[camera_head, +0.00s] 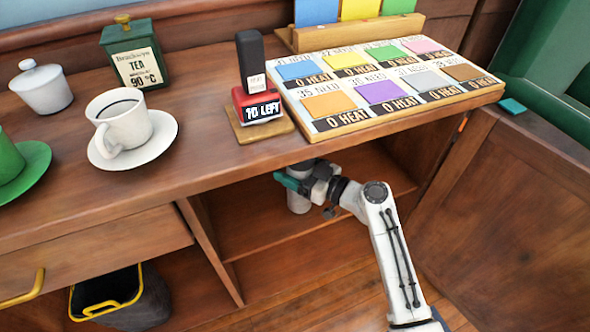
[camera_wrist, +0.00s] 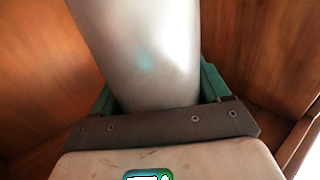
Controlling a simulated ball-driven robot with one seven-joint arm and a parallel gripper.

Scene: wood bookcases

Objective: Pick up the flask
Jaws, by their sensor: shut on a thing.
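The flask (camera_head: 298,202) is a pale grey-white cylinder inside the open shelf compartment under the counter. Its upper part is hidden by my gripper and the counter edge in the head view. In the wrist view the flask (camera_wrist: 145,50) shows as a smooth, shiny silver-grey body filling the upper middle. My gripper (camera_head: 292,180) has green fingers and is shut on the flask. In the wrist view the green fingers of my gripper (camera_wrist: 160,95) sit on both sides of it. I cannot tell whether the flask touches the shelf.
The counter (camera_head: 200,165) overhangs the compartment. The shelf board (camera_head: 265,240) and a left divider (camera_head: 212,250) bound the space. A cabinet door (camera_head: 510,210) stands at the right. On the counter are a white cup (camera_head: 122,125), a stamp (camera_head: 252,80) and a card board (camera_head: 390,85).

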